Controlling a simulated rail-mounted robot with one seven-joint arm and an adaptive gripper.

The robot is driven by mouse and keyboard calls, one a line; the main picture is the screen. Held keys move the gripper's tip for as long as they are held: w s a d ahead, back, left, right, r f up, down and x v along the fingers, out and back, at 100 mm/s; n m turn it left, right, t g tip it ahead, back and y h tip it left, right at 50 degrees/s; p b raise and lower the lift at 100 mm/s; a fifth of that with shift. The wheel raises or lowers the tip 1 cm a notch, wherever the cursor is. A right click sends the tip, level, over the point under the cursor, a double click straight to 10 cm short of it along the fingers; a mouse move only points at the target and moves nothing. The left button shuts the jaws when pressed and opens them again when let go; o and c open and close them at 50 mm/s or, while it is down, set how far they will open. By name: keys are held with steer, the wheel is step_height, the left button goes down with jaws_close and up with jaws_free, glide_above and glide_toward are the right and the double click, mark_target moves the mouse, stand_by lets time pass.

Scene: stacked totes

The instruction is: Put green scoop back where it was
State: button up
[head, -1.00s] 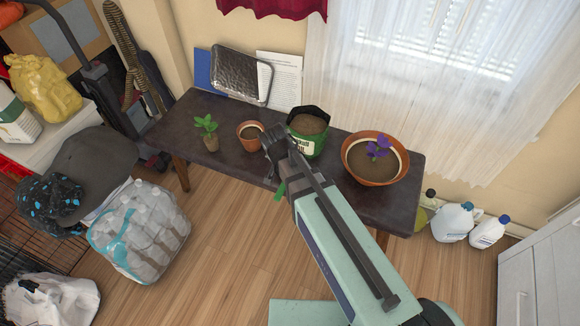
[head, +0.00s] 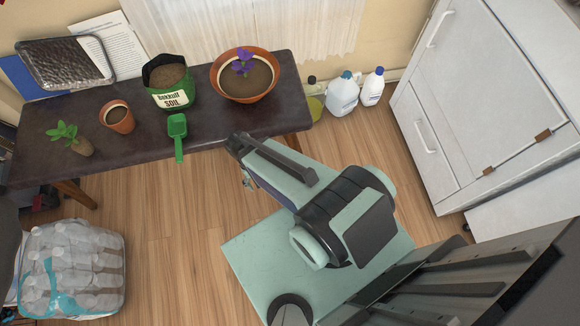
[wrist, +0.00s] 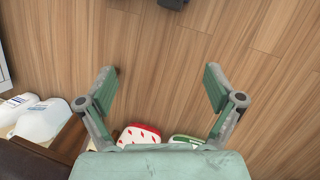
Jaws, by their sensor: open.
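The green scoop (head: 178,128) lies on the dark table (head: 60,112) in the head view, just in front of the green soil bag (head: 172,90). Its handle points toward me and reaches past the front table edge. My gripper (head: 247,181) is off the table, to the right of the scoop and lower in the picture, apart from it. In the wrist view my gripper (wrist: 160,80) is open, with only wood floor between its fingers. The scoop is not seen in the wrist view.
Bottled water (head: 70,265) is at lower left.

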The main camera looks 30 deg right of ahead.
steer(key=s+d+f+g, duration=0.1)
steer(key=s+f, duration=0.1)
steer(key=s, duration=0.5)
steer(key=s+d+f+n+g+y, duration=0.1)
steer(key=s+f+g, duration=0.1)
steer(key=s, duration=0.6)
steer(key=shift+d, duration=0.35)
step_height(320, 180, up, 8)
steer(key=p, duration=0.8)
steer(key=shift+r+p, duration=0.25)
steer(key=shift+p, duration=0.1)
